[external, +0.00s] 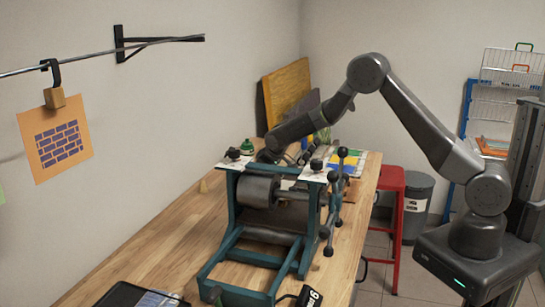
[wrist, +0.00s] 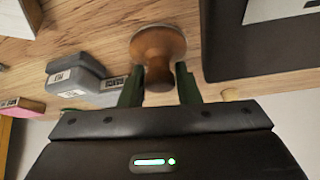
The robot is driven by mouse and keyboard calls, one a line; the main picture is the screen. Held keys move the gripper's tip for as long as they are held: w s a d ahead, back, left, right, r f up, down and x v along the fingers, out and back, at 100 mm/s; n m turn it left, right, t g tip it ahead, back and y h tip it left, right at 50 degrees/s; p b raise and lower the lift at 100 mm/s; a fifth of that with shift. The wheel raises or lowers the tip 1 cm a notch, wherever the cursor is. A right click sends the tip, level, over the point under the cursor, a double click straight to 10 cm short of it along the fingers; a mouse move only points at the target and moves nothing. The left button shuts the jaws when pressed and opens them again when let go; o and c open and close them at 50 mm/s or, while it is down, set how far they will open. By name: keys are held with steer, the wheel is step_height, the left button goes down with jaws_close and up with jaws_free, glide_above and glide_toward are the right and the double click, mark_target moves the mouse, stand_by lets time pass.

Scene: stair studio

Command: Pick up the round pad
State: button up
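A round brown pad (wrist: 158,45) with a pale rim and a narrower wooden part shows in the wrist view, over the wooden table. My gripper (wrist: 160,82) has its two dark green fingers apart, one on each side of the pad's narrower part. A thin gap seems to show beside the right finger; contact is hard to judge. In the external view my arm reaches down behind the press, and the fingertips and the pad are hidden there.
A teal-framed press (external: 232,240) with dark rollers stands at the table's front. In the wrist view, grey labelled blocks (wrist: 75,73) lie left of the pad and a dark flat object (wrist: 245,45) lies right. A red stool (external: 392,205) stands beside the table.

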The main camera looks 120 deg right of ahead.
jaws_close()
